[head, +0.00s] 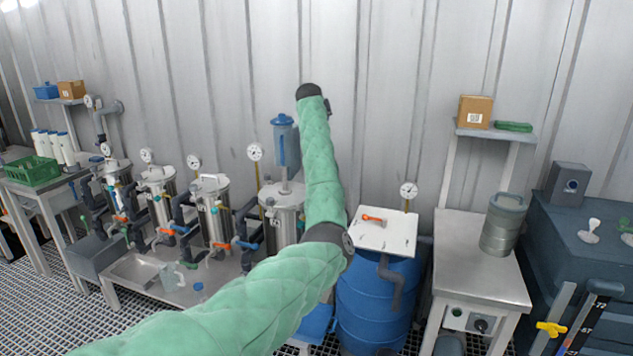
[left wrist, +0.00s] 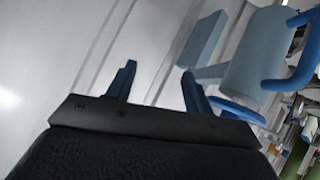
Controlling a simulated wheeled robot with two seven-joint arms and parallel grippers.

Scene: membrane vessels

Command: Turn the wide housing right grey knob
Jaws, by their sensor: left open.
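Several steel vessels stand in a row on a low stand in the head view. The rightmost, a wide steel housing (head: 284,205), is partly covered by my left arm. I cannot make out a grey knob on its right side; that side is behind the arm. My left arm rises in front of it, and its fingers do not show in the head view. In the left wrist view my left gripper (left wrist: 156,84) is open, with nothing between its blue fingers. A pale blue cylinder with a blue handle (left wrist: 262,55) lies beyond and right of the fingers.
A blue barrel (head: 372,300) with a white lid (head: 384,234) stands right of the arm. A steel table (head: 466,250) holds a grey canister (head: 503,224); a dark knob (head: 480,324) is on its lower front. A corrugated wall closes the back.

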